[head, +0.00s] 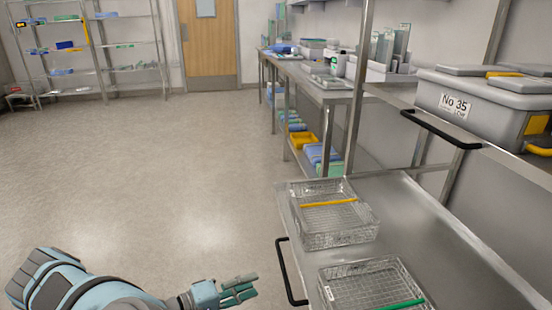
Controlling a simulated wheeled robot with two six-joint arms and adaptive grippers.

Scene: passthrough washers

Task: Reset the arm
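My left gripper (241,289) shows at the bottom of the head view, at the end of my pale blue arm. Its fingers point right, toward the cart's black handle, and a narrow gap shows between them. It holds nothing that I can see and is apart from the handle. My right arm and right gripper are out of view.
A metal cart (420,215) stands at the right, with a black side handle (287,270). On it are a wire basket with a yellow strip (330,203) and one with a green strip (402,304). A grey bin (490,100) sits on an upper shelf. The floor (150,180) at left is clear.

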